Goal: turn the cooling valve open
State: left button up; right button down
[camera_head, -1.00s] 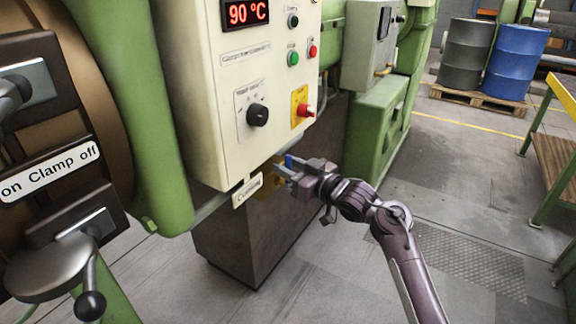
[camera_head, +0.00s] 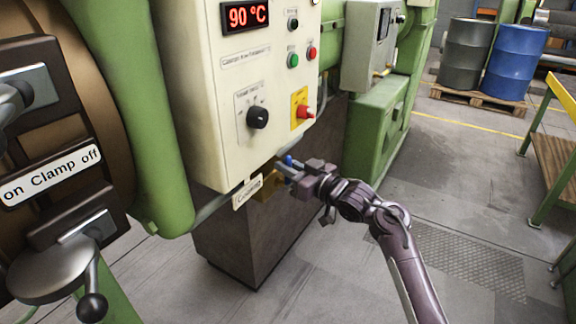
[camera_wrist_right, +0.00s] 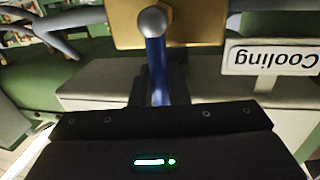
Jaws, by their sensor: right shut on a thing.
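The cooling valve shows as a blue handle (camera_head: 288,160) at a brass-coloured body (camera_head: 268,181), under the lower edge of the cream control panel. A white "Cooling" label (camera_head: 247,191) hangs beside it. My right gripper (camera_head: 291,173) is shut on the blue handle. In the right wrist view the blue handle (camera_wrist_right: 157,75) with its rounded grey end stands in front of the brass plate (camera_wrist_right: 190,22), and the label (camera_wrist_right: 270,57) appears upside down on the right. The fingertips are partly hidden there. My left gripper is not in view.
The cream control panel (camera_head: 205,110) is right above the gripper, with a red display reading 90 °C and a black knob (camera_head: 257,117). A dark brown cabinet (camera_head: 235,235) stands behind and below the valve. Clamp levers (camera_head: 92,306) are at left. The floor at right is open.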

jog(key=p, duration=0.1)
jog(key=m+p, duration=0.1)
jog(key=p, duration=0.1)
jog(key=shift+w+d+r+m, duration=0.25)
jog(key=shift+w+m, duration=0.05)
jog(key=shift+w, duration=0.05)
pick_arm(q)
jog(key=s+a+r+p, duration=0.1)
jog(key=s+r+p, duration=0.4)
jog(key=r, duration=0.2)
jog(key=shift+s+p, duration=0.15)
jog(key=shift+p, duration=0.2)
pick_arm(e)
jog(key=shift+w+d+f+m+g, duration=0.2)
jog(key=shift+w+f+m+g, duration=0.1)
jog(key=shift+m, duration=0.45)
jog(key=shift+w+d+f+m+g, duration=0.15)
jog(key=shift+w+d+m, duration=0.15)
jog(key=shift+m, duration=0.5)
jog(key=shift+w+d+f+m+g, duration=0.15)
jog(key=shift+w+f+m+g, duration=0.15)
jog(key=shift+m, duration=0.45)
jog(key=c, duration=1.5)
grip_release()
